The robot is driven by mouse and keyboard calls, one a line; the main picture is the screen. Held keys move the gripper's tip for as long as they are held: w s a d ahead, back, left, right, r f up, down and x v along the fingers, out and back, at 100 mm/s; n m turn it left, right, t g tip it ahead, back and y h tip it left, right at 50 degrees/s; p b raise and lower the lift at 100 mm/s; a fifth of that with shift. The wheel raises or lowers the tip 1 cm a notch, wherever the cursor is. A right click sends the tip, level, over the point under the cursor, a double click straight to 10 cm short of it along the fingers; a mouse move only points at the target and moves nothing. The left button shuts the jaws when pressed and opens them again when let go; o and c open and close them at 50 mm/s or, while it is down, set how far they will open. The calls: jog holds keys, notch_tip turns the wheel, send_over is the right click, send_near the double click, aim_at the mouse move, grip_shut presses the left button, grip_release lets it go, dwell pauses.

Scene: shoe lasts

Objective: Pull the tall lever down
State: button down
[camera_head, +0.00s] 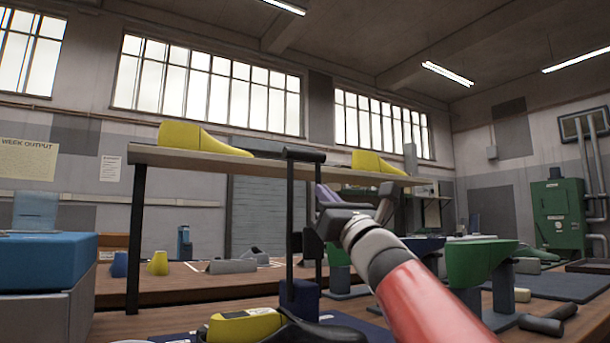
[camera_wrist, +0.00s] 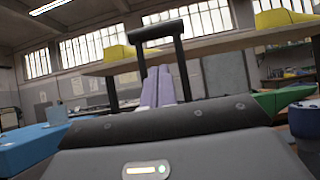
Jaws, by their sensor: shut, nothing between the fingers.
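The tall lever is a black frame of two upright posts with a crossbar handle (camera_head: 304,155) on top. It stands upright on a dark blue base (camera_head: 298,301). In the wrist view its crossbar (camera_wrist: 157,32) runs across the upper middle. My gripper (camera_head: 321,189) has purple fingers, just right of the lever's posts and lower than the crossbar in the head view. In the wrist view the shut fingers (camera_wrist: 158,70) show between the two posts, below the crossbar. They hold nothing. I cannot tell how far they are from the lever in depth.
A raised wooden shelf (camera_head: 210,160) with yellow shoe lasts stands behind the lever. A yellow-and-black object (camera_head: 245,325) lies in front of the lever's base. Green lasts (camera_head: 480,260) on stands are at right, and a blue box (camera_head: 45,262) is at left.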

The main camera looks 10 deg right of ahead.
jog(key=p+x, duration=0.4)
jog(key=x, duration=0.6)
jog(key=shift+p, duration=0.3)
